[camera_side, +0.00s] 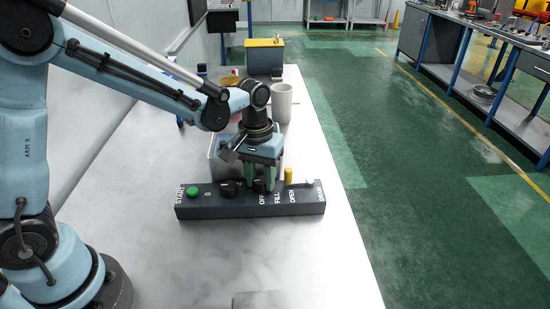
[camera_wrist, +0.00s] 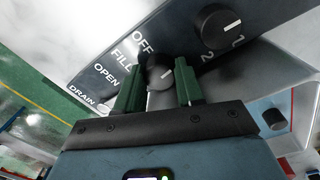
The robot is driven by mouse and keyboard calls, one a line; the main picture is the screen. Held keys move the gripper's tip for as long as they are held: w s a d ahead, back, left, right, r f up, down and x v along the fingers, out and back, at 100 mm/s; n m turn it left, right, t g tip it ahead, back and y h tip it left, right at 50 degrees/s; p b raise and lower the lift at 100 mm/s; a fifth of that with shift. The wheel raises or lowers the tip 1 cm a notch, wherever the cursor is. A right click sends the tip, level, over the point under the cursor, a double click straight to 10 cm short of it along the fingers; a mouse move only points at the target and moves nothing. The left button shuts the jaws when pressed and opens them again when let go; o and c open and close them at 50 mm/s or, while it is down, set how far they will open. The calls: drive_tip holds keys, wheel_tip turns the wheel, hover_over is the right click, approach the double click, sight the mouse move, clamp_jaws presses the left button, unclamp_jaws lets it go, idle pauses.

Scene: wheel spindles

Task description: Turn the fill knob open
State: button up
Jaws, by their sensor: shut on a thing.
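The dark control panel (camera_side: 240,209) lies across the table in the side view, and its printed face (camera_wrist: 90,77) shows in the wrist view. The fill knob (camera_wrist: 160,76) is a dark round knob with a short white mark, beside the words OFF, FILL and OPEN. In the side view the fill knob (camera_side: 259,186) is partly covered by my fingers. My gripper (camera_side: 262,183) points down at the panel. In the wrist view my gripper's green fingers (camera_wrist: 162,75) stand on either side of the fill knob, shut on it. The mark does not visibly point at OPEN.
Another black knob (camera_side: 229,188) and a green START button (camera_side: 193,192) are to the left. A yellow peg (camera_side: 288,174) and a white knob (camera_side: 310,182) stand close to the right. A grey bin (camera_side: 216,158) and a pale cup (camera_side: 281,102) are behind. The table in front is mostly clear.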

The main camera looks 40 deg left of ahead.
sight(258, 180)
drive_tip(key=shift+m, duration=0.3)
drive_tip(key=o, duration=1)
drive_tip(key=shift+o, duration=0.2)
drive_tip(key=n, duration=0.7)
wheel_tip(258, 180, up, 12)
drive_tip(key=w+a+r+m, duration=0.1)
drive_tip(key=a+r+m, duration=0.2)
drive_tip(key=a+m, duration=1.1)
drive_tip(key=shift+w+r+m, duration=0.2)
drive_tip(key=shift+m, duration=1.6)
